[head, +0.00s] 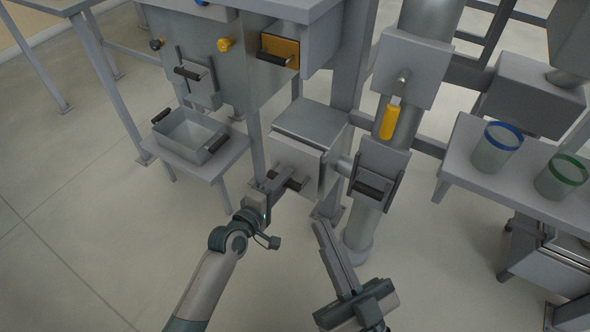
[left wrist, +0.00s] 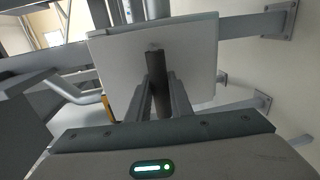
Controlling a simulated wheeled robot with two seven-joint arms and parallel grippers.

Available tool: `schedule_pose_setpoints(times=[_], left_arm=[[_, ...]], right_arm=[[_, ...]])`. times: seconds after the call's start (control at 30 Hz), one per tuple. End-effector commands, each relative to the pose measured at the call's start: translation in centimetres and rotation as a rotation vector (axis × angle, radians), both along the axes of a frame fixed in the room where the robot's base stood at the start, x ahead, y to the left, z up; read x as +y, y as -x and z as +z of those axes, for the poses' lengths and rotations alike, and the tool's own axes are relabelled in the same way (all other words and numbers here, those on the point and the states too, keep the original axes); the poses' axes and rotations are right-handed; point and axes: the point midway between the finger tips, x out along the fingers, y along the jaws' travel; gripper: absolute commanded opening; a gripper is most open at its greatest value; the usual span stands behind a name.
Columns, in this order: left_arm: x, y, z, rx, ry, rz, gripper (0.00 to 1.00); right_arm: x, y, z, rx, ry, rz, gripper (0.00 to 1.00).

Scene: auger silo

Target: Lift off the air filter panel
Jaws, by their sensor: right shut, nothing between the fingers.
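The air filter panel (head: 297,159) is a light grey plate with a dark bar handle (head: 291,180), on the front of a grey box housing (head: 312,127) in the middle of the head view. The panel also fills the upper middle of the left wrist view (left wrist: 190,58), its dark handle (left wrist: 157,75) pointing at the camera. My left gripper (head: 280,186) is at the handle, with a finger on each side, closed against it. I cannot tell whether the panel is apart from the housing. My right gripper (head: 322,228) is shut and empty, below and right of the panel.
A metal bin (head: 190,134) stands on a low table at left. A vertical pipe with a black-handled clamp (head: 376,186) and a yellow-handled lever (head: 390,120) stands right of the housing. Two rimmed cups (head: 496,150) stand on the right-hand table. The floor at lower left is clear.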

Motion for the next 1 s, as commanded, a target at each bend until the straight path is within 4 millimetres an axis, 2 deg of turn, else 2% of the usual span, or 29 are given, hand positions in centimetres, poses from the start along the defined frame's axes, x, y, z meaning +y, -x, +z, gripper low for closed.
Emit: schedule_pose_setpoints(times=[0.27,1.0], left_arm=[[0.0,-0.1,0.4,-0.003,0.002,0.001,0.00],[0.0,0.0,2.7,-0.003,0.002,0.001,0.00]], right_arm=[[0.0,-0.1,0.2,0.002,0.001,-0.002,0.00],[0.0,0.0,2.6,0.001,0.001,-0.001,0.00]])
